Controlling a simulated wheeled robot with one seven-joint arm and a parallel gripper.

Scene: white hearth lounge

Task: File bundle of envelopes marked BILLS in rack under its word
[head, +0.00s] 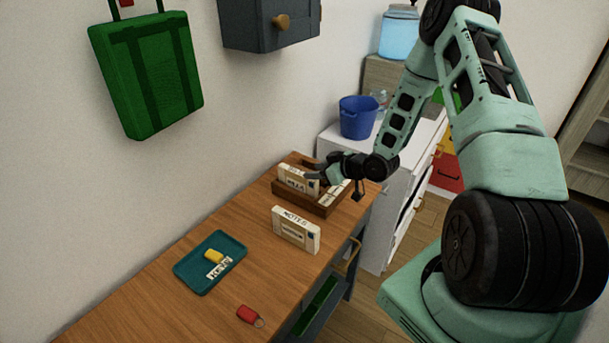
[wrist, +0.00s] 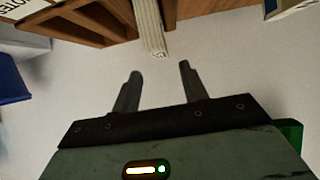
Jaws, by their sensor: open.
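A brown wooden rack (head: 322,208) stands near the far end of the wooden table. A cream envelope bundle (head: 297,181) stands upright in it; its word is too small to read surely. Another pale bundle or card (head: 334,193) shows at the rack's right part. My gripper (head: 314,171) is at the rack, open and empty. In the wrist view my gripper (wrist: 160,76) has its fingers apart, just short of the end of a cream bundle (wrist: 150,28) at the wooden rack (wrist: 100,18). I cannot make out a BILLS marking in either view.
A bundle marked NOTES (head: 296,230) stands on the table in front of the rack. A teal tray (head: 190,270) holds a yellow item and a printed label. A red key fob (head: 247,314) lies nearer. A blue bucket (head: 358,118) stands on the white cabinet beyond.

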